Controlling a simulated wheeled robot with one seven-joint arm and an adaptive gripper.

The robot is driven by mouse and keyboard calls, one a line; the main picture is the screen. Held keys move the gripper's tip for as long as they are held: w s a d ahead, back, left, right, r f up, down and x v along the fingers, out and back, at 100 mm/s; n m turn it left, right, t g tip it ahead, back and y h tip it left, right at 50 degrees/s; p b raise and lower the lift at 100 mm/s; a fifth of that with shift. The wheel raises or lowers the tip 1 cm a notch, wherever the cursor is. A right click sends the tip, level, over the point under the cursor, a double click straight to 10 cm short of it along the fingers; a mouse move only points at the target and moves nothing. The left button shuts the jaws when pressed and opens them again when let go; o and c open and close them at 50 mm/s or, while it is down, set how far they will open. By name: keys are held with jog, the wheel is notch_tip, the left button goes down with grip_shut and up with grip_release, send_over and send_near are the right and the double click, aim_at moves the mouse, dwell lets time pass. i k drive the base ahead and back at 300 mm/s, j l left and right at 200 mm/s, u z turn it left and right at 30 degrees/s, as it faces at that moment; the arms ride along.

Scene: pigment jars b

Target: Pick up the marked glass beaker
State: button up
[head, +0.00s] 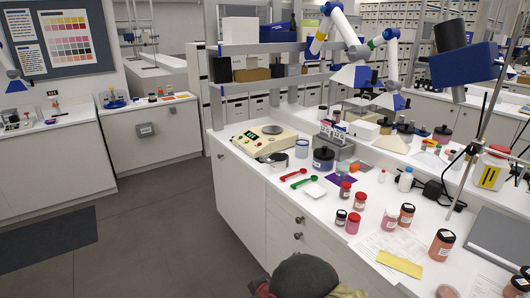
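A small clear or pale-blue cylinder (301,148) stands upright on the white bench, behind the dark-lidded blue jar. It looks like a glass beaker, but any marking on it is too small to read. No other vessel stands out clearly as a marked glass beaker. A dark rounded part, probably of my own arm, shows at the bottom edge, in front of the bench drawers. My gripper's fingers are not in view, and nothing is seen touching the cylinder.
Green and red scoops (297,177) lie in front. Several red and pink jars (353,222) stand nearer right. Dark floor (150,240) is clear at left.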

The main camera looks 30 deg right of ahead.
aim_at(342, 167)
jog(key=i+z, duration=0.25)
jog(key=i, duration=0.4)
jog(key=i+j+z, duration=0.2)
jog(key=i, duration=0.45)
jog(key=i+z, duration=0.2)
jog(key=z, duration=0.25)
jog(key=i+z, duration=0.15)
jog(key=z, duration=0.35)
jog(key=i+z, duration=0.2)
jog(key=z, duration=0.25)
jog(key=i+j+z, duration=0.15)
jog(key=z, duration=0.35)
jog(key=i+z, duration=0.2)
jog(key=z, duration=0.15)
jog(key=i+j+z, duration=0.3)
jog(key=k+l, duration=0.1)
